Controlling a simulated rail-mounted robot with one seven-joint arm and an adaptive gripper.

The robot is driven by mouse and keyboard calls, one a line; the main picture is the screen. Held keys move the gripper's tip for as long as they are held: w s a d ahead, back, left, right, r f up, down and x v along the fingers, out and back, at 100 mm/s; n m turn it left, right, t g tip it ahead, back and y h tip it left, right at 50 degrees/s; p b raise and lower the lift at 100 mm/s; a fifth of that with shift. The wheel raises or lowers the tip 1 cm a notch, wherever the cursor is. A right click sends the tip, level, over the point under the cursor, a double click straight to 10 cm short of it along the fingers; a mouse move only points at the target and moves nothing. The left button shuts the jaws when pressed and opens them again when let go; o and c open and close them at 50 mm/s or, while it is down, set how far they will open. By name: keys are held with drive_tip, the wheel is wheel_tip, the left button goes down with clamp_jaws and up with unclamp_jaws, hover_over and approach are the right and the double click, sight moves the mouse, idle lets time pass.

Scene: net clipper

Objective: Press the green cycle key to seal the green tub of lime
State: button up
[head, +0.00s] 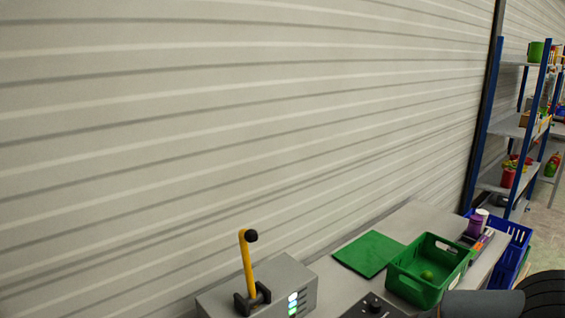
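A green tub (408,287) stands on the grey table at lower right, open at the top. A small round lime-green thing (427,275) lies inside it. A grey machine box (232,296) at the bottom centre bears a yellow lever (246,262) with a black knob, standing nearly upright. Its right face has a column of small lit keys or lamps (293,303), pale above and green lower down. My gripper is not visible.
A small black control box (374,306) sits between machine and tub. A purple container (475,224) and small items stand at the table's far end (425,217). Blue crates (517,232) and blue-posted shelves (510,127) are beyond. A corrugated wall (230,120) runs behind. Dark rounded parts at bottom right seem mine.

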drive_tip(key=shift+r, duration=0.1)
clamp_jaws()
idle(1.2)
